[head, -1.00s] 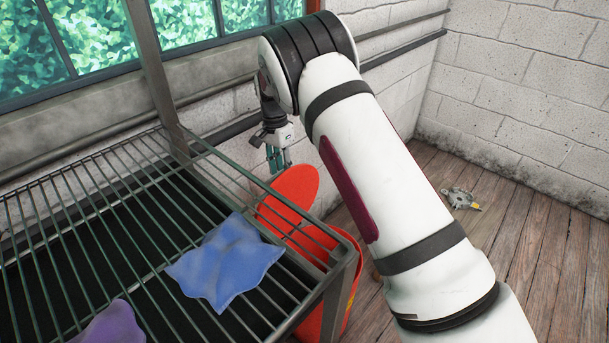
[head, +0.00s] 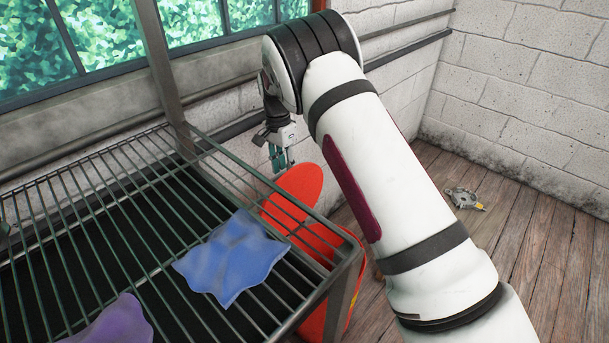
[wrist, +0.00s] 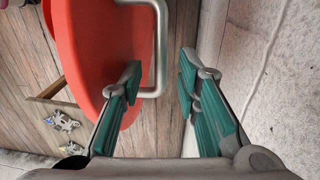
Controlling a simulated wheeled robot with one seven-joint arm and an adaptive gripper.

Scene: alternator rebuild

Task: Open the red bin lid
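The red bin (head: 318,318) stands on the floor past the right end of the wire rack, partly hidden by the rack and my arm. Its red lid (head: 303,190) shows as a rounded panel that looks tilted up at the far side. In the wrist view the red lid (wrist: 85,60) fills the upper left, with a bent metal handle (wrist: 162,60) at its right edge. My gripper (head: 282,160) is just above the lid's far edge. In the wrist view my gripper (wrist: 157,85) is open, its left finger over the lid and the handle between the fingers in the picture; contact cannot be told.
A wire rack (head: 120,200) fills the left, bearing a blue cloth (head: 232,258) and a purple cloth (head: 112,322). A grey part (head: 465,198) lies on the wooden floor at right. Block walls stand close behind my gripper. The right floor is mostly clear.

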